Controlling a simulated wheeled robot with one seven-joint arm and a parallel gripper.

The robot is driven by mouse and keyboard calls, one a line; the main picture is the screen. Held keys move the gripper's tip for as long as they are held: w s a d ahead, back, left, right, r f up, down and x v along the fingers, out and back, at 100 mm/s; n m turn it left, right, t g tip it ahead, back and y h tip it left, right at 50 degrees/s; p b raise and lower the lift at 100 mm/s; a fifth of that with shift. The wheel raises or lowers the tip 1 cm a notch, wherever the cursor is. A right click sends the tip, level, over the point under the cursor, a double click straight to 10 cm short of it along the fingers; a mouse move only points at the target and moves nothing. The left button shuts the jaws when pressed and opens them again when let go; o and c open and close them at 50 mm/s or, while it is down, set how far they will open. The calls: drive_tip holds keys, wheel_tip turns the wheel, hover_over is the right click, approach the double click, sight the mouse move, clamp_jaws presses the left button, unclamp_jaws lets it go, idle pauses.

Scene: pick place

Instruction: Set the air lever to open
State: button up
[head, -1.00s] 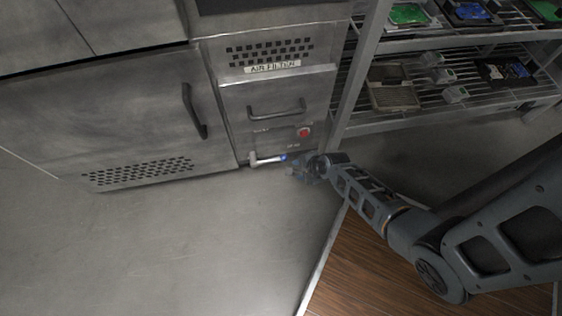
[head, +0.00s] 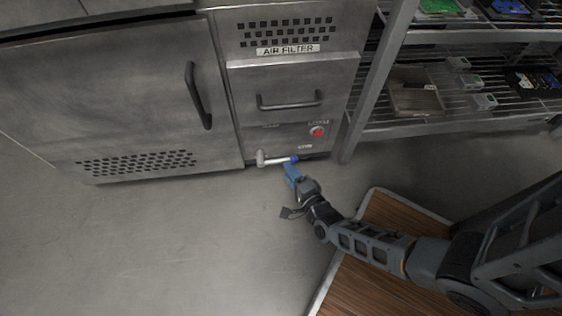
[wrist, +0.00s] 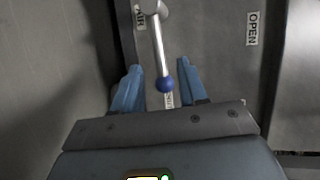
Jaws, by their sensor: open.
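The air lever (head: 277,160) is a pale metal rod with a blue ball at its tip, low on the front of the air filter cabinet. In the head view it points right from its pivot, nearly level. In the wrist view the lever (wrist: 160,48) runs from its pivot at the top down to the blue ball. An OPEN label (wrist: 252,28) stands to the right of it, and another label is partly hidden behind the ball. My gripper (wrist: 160,68) is open, with one blue finger on each side of the lever near the ball. In the head view my gripper (head: 290,170) is just below the ball.
The air filter cabinet (head: 290,82) has a drawer handle (head: 290,101) and a red button (head: 317,132) above the lever. A wire shelf rack (head: 430,125) with boxed parts stands to the right. The grey floor (head: 190,235) in front is clear.

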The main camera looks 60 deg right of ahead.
sight(281, 160)
drive_tip(key=shift+b+x, duration=1.15)
drive_tip(key=shift+x, duration=2.15)
drive_tip(key=shift+c, duration=0.3)
clamp_jaws()
